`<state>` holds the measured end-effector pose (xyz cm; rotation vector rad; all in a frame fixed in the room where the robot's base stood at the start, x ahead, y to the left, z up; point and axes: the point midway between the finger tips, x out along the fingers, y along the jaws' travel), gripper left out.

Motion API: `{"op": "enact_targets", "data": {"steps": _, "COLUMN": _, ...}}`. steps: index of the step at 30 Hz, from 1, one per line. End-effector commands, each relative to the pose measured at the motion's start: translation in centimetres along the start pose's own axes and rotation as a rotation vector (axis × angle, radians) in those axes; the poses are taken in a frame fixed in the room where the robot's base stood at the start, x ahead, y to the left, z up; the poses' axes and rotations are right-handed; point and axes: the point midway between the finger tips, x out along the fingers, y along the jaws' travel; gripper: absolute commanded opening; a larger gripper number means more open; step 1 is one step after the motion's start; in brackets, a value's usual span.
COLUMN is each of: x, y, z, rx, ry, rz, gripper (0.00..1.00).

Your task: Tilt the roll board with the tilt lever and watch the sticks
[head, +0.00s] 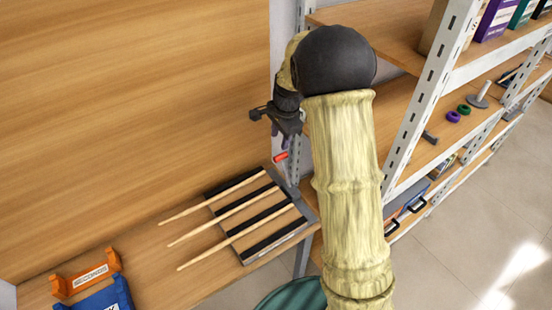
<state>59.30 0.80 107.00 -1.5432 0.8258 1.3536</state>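The roll board (303,206) lies on the wooden bench top near its right end. It has dark strips and a grey edge along its right side. Three pale wooden sticks (205,234) lie side by side across it, and their left ends reach past the board over the bench. The tilt lever (281,157) shows a red grip above the board's far right corner. My gripper (276,130) is dark and hangs above and close to the red grip, apparently apart from it. Its fingertips are small and partly hidden, so I cannot tell how far they are open.
An orange holder (86,275) and a blue bin (100,300) stand at the bench's front left. A wooden panel (130,100) rises behind the bench. A metal shelf (415,120) with boxes and small parts stands at the right. My arm covers the middle.

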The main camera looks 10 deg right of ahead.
Motion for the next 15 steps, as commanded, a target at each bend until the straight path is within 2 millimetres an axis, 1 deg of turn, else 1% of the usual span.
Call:
{"op": "enact_targets", "data": {"steps": 3, "x": 2.2, "y": 0.1, "z": 0.0, "rx": 0.003, "ry": -0.003, "rz": 0.005, "gripper": 0.39}}
{"op": "enact_targets", "data": {"steps": 15, "x": 9.1, "y": 0.1, "z": 0.0, "rx": 0.003, "ry": -0.002, "rz": 0.003, "gripper": 0.39}}
